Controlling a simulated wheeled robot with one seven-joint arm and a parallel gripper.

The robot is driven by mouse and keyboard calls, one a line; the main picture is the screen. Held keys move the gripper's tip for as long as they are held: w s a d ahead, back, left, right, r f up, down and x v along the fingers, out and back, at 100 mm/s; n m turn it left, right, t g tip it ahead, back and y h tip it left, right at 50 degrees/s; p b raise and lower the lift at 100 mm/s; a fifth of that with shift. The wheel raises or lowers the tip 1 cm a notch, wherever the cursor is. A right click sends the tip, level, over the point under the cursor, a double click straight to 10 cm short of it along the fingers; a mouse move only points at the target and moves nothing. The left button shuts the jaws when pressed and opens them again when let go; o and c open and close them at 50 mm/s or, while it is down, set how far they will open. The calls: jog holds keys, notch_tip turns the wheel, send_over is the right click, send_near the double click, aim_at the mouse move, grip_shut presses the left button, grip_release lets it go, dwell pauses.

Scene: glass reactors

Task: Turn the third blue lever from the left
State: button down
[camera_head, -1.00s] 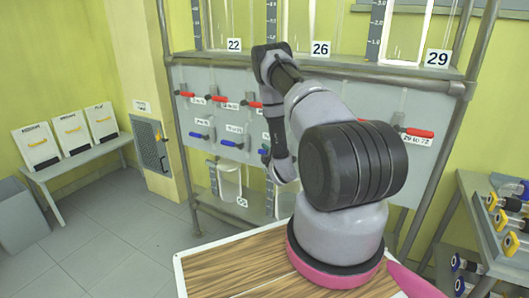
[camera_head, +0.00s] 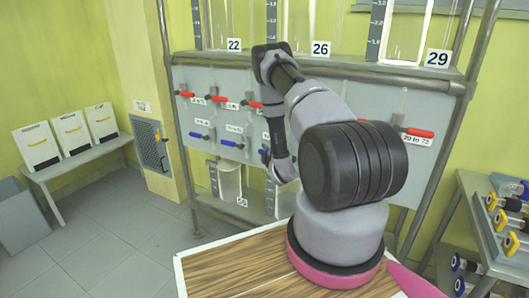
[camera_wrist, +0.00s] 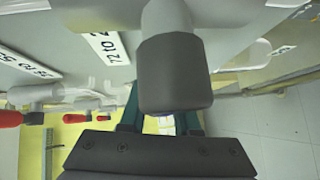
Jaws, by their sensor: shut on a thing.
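A row of blue levers sits low on the grey panel (camera_head: 240,120). In the head view the first blue lever (camera_head: 196,135) and the second blue lever (camera_head: 229,143) stick out sideways from the panel. At the third blue lever, my gripper (camera_head: 268,160) is against the panel and hides most of it. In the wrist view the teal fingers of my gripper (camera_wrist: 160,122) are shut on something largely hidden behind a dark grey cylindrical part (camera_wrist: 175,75). From its place in the row, this is the third blue lever.
Several red levers sit above the blue row, including one at the left (camera_head: 186,94) and one at the right (camera_head: 418,132). Glass vessels hang below the panel. Metal frame posts flank it.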

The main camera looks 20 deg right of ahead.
jog(key=shift+f, duration=0.15)
jog(key=s+d+f+n+g+h, duration=0.5)
jog(key=s+f+n+g, duration=0.2)
jog(key=g, duration=0.4)
jog(key=shift+d+f+n+h, duration=0.35)
jog(key=shift+f+n, duration=0.15)
jog(key=shift+f, duration=0.3)
jog(key=shift+s+g, duration=0.15)
jog(key=shift+g, duration=0.15)
jog(key=c, duration=0.6)
grip_release()
jog(key=v, duration=1)
jog(key=shift+s+a+r, duration=0.1)
jog(key=shift+a+r, duration=0.1)
jog(key=shift+r, duration=0.1)
